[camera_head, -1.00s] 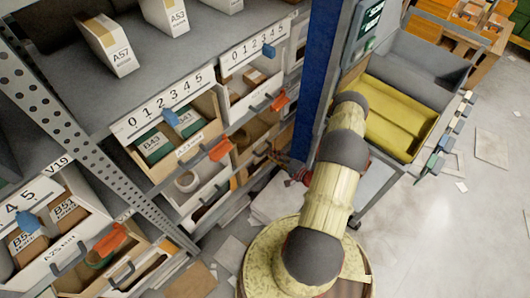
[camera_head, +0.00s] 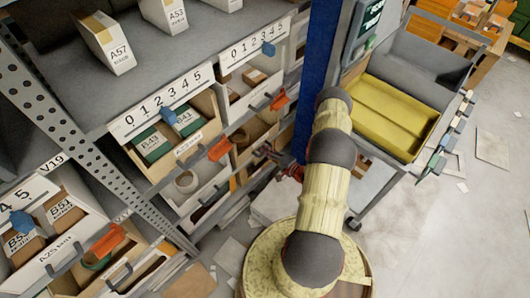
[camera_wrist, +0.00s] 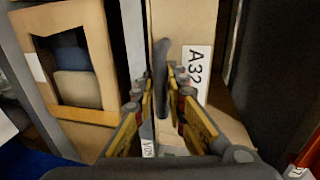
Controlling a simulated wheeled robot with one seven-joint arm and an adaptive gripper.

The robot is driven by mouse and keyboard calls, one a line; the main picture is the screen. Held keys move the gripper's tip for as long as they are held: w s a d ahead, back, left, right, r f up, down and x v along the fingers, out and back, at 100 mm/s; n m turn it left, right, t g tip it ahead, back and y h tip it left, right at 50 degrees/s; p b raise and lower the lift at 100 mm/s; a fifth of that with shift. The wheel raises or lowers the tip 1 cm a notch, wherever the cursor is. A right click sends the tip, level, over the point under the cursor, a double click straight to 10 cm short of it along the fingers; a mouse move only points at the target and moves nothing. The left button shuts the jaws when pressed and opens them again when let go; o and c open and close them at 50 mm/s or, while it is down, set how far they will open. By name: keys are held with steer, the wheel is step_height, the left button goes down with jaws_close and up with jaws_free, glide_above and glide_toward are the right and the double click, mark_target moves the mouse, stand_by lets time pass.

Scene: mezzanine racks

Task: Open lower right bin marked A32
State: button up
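The bin marked A32 (camera_wrist: 228,115) shows in the wrist view as a light brown front with a white A32 label (camera_wrist: 197,70), seen turned sideways. A dark handle (camera_wrist: 160,62) stands out from this front beside the label. My gripper (camera_wrist: 162,80) is open, with one finger on each side of the handle. I cannot tell whether either finger touches it. The A32 label is not readable there.
A brown frame-fronted bin (camera_wrist: 75,65) is left of the handle in the wrist view. In the head view, a blue rack post (camera_head: 316,70) stands close to my arm. A cart with a yellow tray (camera_head: 395,112) is at the right.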

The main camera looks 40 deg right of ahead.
jaws_close()
steer(key=shift+s, duration=0.15)
stand_by(0.4)
